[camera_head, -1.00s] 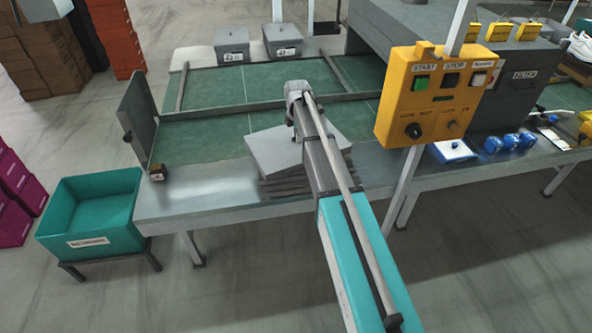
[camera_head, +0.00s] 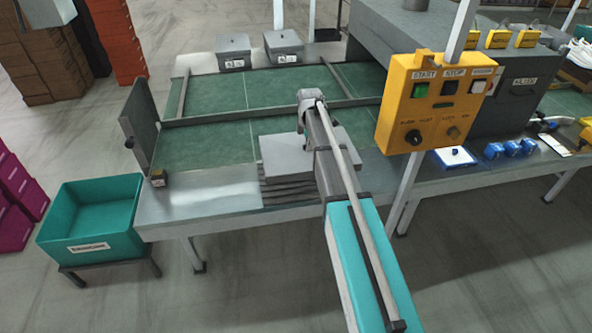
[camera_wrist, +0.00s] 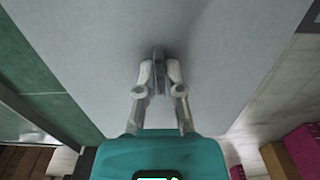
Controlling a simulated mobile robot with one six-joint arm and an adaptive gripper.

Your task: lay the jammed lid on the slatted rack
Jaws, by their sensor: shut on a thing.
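The lid (camera_head: 280,157) is a flat light-grey panel. In the head view it is above the slatted rack (camera_head: 285,192), a stack of dark slats at the front of the bench. The lid looks roughly level and its front edge lines up with the slats; I cannot tell whether it touches them. In the wrist view the lid (camera_wrist: 85,45) fills most of the picture. My gripper (camera_wrist: 159,72) is shut on a small grip in the middle of the lid. My arm hides the right part of the lid and rack in the head view.
A yellow control box (camera_head: 432,100) on a post stands right of my arm. A green conveyor (camera_head: 210,140) with guide rails lies behind. An upright grey plate (camera_head: 139,125) stands at its left end. A teal bin (camera_head: 100,240) is at left.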

